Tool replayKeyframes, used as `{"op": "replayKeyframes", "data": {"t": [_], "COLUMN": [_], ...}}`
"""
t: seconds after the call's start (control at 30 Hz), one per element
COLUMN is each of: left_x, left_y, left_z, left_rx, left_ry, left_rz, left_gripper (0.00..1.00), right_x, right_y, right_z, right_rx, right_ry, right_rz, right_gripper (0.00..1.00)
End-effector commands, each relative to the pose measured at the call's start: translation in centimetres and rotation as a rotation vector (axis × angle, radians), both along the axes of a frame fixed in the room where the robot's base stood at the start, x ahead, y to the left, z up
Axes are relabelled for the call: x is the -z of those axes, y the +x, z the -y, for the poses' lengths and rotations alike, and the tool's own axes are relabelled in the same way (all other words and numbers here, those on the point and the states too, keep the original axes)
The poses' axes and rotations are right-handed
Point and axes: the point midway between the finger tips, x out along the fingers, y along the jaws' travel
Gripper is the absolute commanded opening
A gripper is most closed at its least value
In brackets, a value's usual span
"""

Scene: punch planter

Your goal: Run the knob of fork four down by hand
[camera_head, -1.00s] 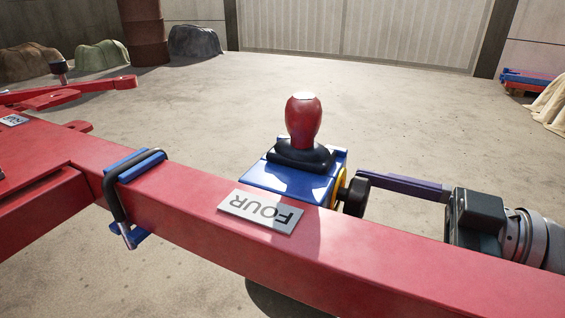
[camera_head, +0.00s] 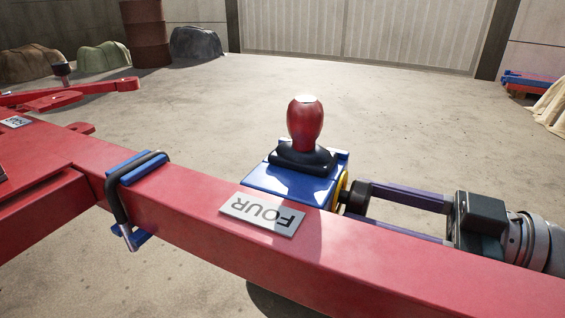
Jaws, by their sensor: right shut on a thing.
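The red beam bears a white plate reading FOUR (camera_head: 262,214), upside down in this view. The fingertips partly hide the knob. My left gripper is not in view.
A blue and black clamp (camera_head: 133,190) wraps the beam to the left of the plate. Other red arms (camera_head: 75,95) spread at the far left. A brown drum (camera_head: 146,35) and covered heaps stand at the back. The concrete floor beyond the beam is open.

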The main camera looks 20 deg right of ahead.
Motion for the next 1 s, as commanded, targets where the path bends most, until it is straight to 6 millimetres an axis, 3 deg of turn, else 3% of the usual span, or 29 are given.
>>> {"op": "replayKeyframes", "data": {"t": [0.4, 0.73, 0.77, 1.0], "left_x": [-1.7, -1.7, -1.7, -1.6], "left_y": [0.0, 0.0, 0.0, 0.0], "left_z": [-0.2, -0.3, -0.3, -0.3], "left_rx": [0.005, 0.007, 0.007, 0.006], "left_ry": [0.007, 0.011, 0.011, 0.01], "left_rz": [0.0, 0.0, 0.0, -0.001], "left_gripper": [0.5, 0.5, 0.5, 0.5], "right_x": [-0.1, 0.0, 0.0, 0.0], "right_y": [-0.1, -0.1, -0.1, -0.1], "right_z": [-0.1, -0.1, -0.1, -0.1], "right_rx": [0.0, 0.0, 0.0, 0.0], "right_ry": [0.339, 0.359, 0.359, 0.358], "right_rz": [-0.289, -0.305, -0.305, -0.304], "right_gripper": [0.02, 0.02, 0.6, 0.87]}}
